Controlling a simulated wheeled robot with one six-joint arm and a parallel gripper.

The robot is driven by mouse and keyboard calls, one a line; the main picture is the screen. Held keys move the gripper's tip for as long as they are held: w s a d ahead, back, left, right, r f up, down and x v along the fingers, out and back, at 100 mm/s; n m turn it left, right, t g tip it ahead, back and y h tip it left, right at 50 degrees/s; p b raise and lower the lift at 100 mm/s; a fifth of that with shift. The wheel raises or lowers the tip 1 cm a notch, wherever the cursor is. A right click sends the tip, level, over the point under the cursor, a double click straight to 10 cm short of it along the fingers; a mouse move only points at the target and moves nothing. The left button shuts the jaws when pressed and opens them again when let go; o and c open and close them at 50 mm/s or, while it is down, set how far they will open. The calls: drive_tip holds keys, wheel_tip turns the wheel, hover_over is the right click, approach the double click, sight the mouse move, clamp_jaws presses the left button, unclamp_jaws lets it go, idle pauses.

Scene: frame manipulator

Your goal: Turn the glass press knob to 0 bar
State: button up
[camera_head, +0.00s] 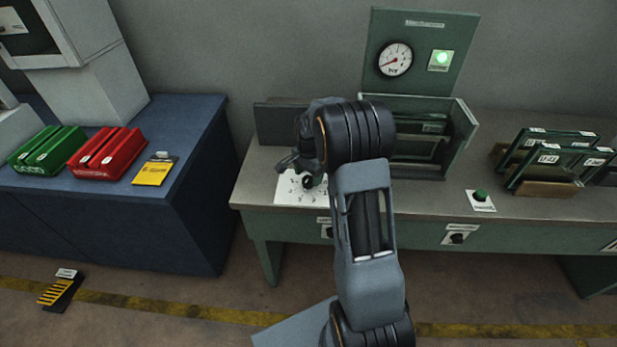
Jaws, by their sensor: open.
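The glass press stands on the green workbench, with a green back panel (428,30) that carries a round pressure gauge (395,60) and a lit green lamp (441,58). The gauge's red needle points to the lower left; its figures are too small to read. A black knob (307,182) sits on a white dial plate (290,190) at the bench's front left. My gripper (294,163) is open, just above and left of the knob, and appears empty. Whether it touches the knob cannot be told. My arm hides part of the press.
A green button (480,195) and glass panes in a wooden rack (545,187) are on the bench's right. Another black knob (457,239) is on the bench front. The blue table (190,125) at left holds green and red cases (107,153) and a yellow device (154,171).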

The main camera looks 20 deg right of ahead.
drive_tip(key=shift+f, duration=0.85)
drive_tip(key=shift+c, duration=0.3)
drive_tip(key=c, duration=0.9)
